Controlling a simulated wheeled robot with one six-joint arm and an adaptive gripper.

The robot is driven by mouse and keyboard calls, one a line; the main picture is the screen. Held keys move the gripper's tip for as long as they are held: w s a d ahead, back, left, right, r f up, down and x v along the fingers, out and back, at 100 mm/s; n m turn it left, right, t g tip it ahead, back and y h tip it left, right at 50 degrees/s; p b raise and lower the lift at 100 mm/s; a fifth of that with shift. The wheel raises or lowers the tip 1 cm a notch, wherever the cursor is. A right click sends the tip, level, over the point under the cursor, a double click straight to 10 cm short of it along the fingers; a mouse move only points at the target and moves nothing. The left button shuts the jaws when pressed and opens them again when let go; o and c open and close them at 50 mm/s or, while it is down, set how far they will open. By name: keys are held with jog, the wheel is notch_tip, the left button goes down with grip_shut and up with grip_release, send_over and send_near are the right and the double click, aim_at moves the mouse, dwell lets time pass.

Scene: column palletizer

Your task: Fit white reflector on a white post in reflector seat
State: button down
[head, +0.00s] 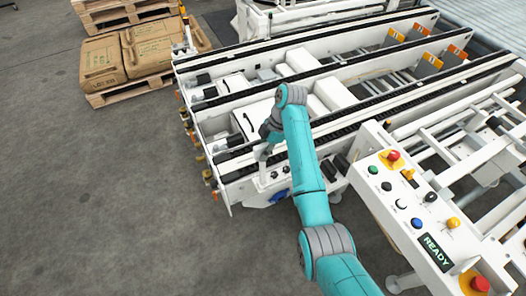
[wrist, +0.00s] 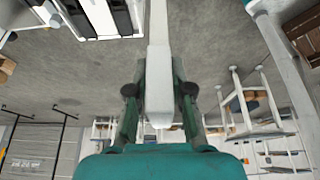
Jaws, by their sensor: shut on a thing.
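My gripper (wrist: 158,90) is shut on a white post (wrist: 159,45) in the wrist view, with a dark fingertip on each side of it. The post runs up out of the top of that view, and its blunt lower end shows between the fingers. I cannot make out the reflector itself. In the head view my gripper (head: 267,137) is at the near left corner of the white conveyor frame, over its end plate, and a small pale part of the post (head: 262,153) shows below it. I cannot pick out the reflector seat; my arm hides part of this corner.
The conveyor (head: 345,70) has black chain rails and white boxes between them. A control panel (head: 420,215) with coloured buttons stands to the right of my arm. Brown sacks (head: 150,45) lie on a pallet at the upper left. The floor (head: 100,210) at left is clear.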

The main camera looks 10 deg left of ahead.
jog(key=shift+f, duration=0.5)
dwell(0.5)
jog(key=c, duration=1)
grip_release()
jog(key=shift+o, duration=0.2)
jog(key=v, duration=0.5)
jog(key=w+d, duration=0.6)
jog(key=d, duration=0.3)
jog(key=shift+w+d, duration=0.4)
